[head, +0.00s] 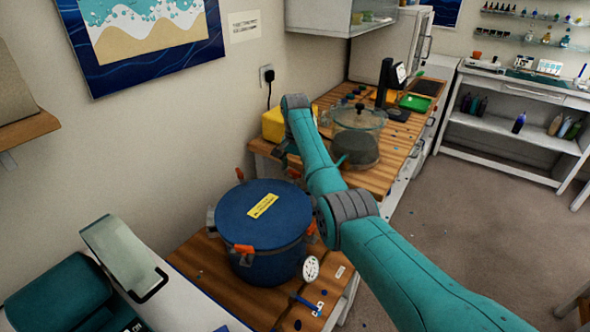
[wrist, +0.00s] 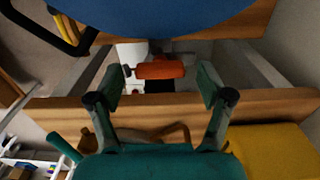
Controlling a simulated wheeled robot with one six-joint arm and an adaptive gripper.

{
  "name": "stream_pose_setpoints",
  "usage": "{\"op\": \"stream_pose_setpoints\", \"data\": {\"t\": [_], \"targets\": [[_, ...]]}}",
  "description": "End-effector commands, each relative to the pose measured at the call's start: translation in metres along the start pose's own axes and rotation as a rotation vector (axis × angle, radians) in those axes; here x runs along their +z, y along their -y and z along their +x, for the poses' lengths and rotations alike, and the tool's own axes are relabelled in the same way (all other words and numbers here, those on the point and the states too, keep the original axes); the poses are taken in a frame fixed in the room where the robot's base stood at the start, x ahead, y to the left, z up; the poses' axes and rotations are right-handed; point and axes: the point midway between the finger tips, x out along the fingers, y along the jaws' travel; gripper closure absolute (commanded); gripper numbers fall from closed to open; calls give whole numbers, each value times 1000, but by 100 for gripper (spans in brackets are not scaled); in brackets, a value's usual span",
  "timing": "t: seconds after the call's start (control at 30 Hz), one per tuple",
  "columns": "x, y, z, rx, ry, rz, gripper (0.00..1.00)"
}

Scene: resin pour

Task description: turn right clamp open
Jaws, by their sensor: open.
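A blue pot (head: 262,228) with a yellow label on its lid stands on the wooden worktop, with orange-handled clamps around its rim. An orange clamp handle (head: 311,227) shows on the pot's right side, and another (head: 293,173) at its back right. My gripper (head: 282,152) is beyond the pot, mostly hidden behind my arm. In the wrist view my gripper (wrist: 160,88) is open and empty. An orange clamp handle (wrist: 162,68) lies across the gap just beyond the fingertips, apart from both, below the blue lid (wrist: 175,18). I cannot tell which clamp this is.
A yellow box (head: 275,125) stands behind my gripper and shows at lower right in the wrist view (wrist: 275,150). A glass-lidded pot (head: 358,150) is on the farther bench. A round gauge (head: 311,268) sticks out at the pot's front right.

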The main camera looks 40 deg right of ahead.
Motion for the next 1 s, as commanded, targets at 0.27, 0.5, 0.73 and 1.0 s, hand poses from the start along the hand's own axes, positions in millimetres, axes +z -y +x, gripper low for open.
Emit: {"op": "stream_pose_setpoints", "data": {"t": [0.27, 0.5, 0.73, 1.0], "targets": [[-1, 1, -34, -4, -4, 0, 21], [-1, 1, -82, -2, -2, 0, 21], [0, 0, -112, -1, -1, 0, 21], [0, 0, -119, 0, 0, 0, 21]]}}
